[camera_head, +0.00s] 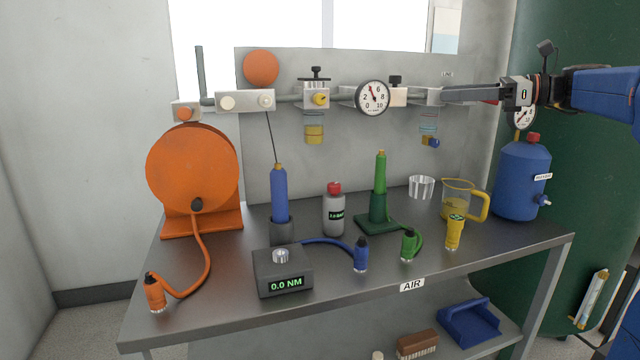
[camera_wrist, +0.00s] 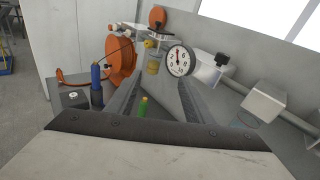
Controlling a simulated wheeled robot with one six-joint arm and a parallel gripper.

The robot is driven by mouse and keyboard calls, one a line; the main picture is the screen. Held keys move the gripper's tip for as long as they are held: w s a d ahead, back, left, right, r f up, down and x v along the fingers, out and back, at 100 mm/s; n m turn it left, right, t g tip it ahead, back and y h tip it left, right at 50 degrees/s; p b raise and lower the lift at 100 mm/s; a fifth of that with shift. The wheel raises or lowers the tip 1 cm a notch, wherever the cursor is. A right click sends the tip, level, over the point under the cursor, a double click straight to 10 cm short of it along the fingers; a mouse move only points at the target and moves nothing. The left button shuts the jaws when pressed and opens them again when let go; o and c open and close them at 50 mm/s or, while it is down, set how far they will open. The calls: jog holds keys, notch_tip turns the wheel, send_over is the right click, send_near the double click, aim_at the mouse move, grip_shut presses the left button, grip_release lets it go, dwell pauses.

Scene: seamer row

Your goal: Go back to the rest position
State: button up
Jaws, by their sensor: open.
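My gripper (camera_head: 470,94) is at the right in the head view, level with the pipe and fittings on the back panel. Its long fingers point left, and their tips are near the pipe's right end. In the wrist view the two fingers (camera_wrist: 160,95) are spread apart with nothing held between them. The green tool (camera_wrist: 143,106) shows through the gap, further away and below. The round pressure gauge (camera_head: 373,98) is left of my gripper; it also shows in the wrist view (camera_wrist: 180,60). Whether the fingertips touch the pipe fittings cannot be told.
The steel bench (camera_head: 330,271) holds an orange hose reel (camera_head: 193,170), a blue tool (camera_head: 279,195), a green tool (camera_head: 380,175), a torque tester (camera_head: 283,271), a yellow jug (camera_head: 458,200) and a blue tank (camera_head: 520,185). A large green tank (camera_head: 570,230) stands behind at right.

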jog(key=s+a+f+n+g+h, duration=0.1)
jog(key=s+a+f+n+h, duration=0.35)
jog(key=s+f, duration=0.55)
jog(key=s+a+f+n+g+h, duration=0.25)
jog(key=s+a+f+n, duration=0.2)
jog(key=s+f, duration=0.55)
jog(key=s+d+f+n+h, duration=0.3)
jog(key=s+f+n, duration=0.3)
jog(key=f, duration=0.5)
jog(key=s+d+f+n+h, duration=0.3)
jog(key=s+f+n+h, duration=0.2)
jog(key=s+f, duration=0.5)
jog(key=shift+s+d+f+n+t, duration=0.2)
jog(key=shift+d+f+n+t, duration=0.25)
jog(key=shift+f+n, duration=0.45)
jog(key=shift+r, duration=0.15)
